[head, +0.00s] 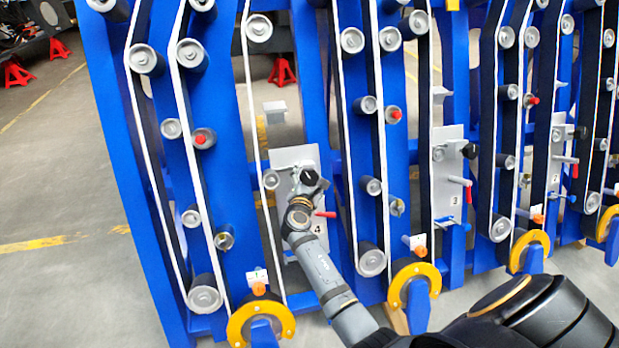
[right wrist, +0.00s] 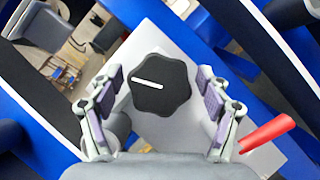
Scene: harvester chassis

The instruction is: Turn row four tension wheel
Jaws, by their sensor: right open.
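The row four tension wheel is a black lobed knob (head: 310,177) with a white line, on a light grey plate (head: 292,158) marked 4 in the head view. In the right wrist view the wheel (right wrist: 160,85) faces me, its white line close to level and slightly tilted. My right gripper (head: 302,188) is at the plate, partly covering it. In the right wrist view its open fingers (right wrist: 160,78) appear on either side of the wheel, with a gap at each side. Whether the fingertips reach the wheel's depth is unclear. My left gripper is not in view.
A red handle (head: 325,214) sticks out below the wheel; it is close to the right-hand finger in the right wrist view (right wrist: 268,133). Blue frames with belts and rollers (head: 372,262) stand on both sides. Plate 3 (head: 449,150) is further right.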

